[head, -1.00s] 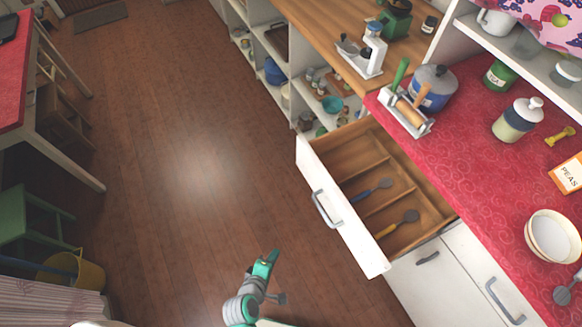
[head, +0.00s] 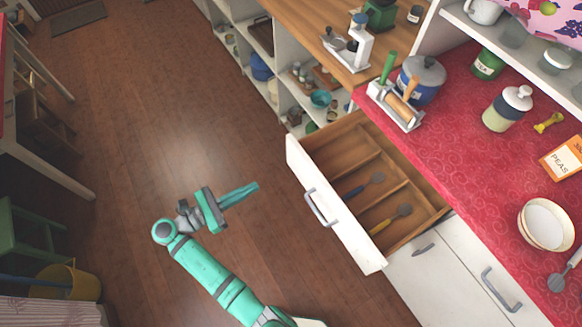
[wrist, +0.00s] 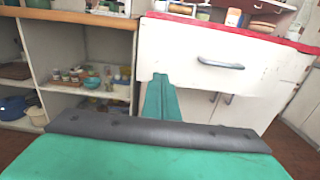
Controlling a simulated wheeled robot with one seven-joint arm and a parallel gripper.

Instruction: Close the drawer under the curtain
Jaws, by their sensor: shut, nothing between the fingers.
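The drawer (head: 330,222) is pulled out from under the red counter (head: 440,150) in the head view. It has a white front, a grey bar handle and a wooden inside holding a blue-handled utensil (head: 362,186) and a yellow-handled one (head: 390,219). In the wrist view the white drawer front (wrist: 225,62) and its handle (wrist: 221,63) face me. A bit of pink fruit-print curtain (head: 545,20) shows at the top right. My gripper (head: 256,186) is shut and empty, to the left of the drawer front and apart from it, pointing towards it.
White cupboard doors (head: 445,280) stand below the counter, right of the drawer. Open shelves (head: 290,90) with jars and bowls lie beyond it. A table, a green stool (head: 25,240) and a yellow bucket (head: 75,283) are at left. The floor between is clear.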

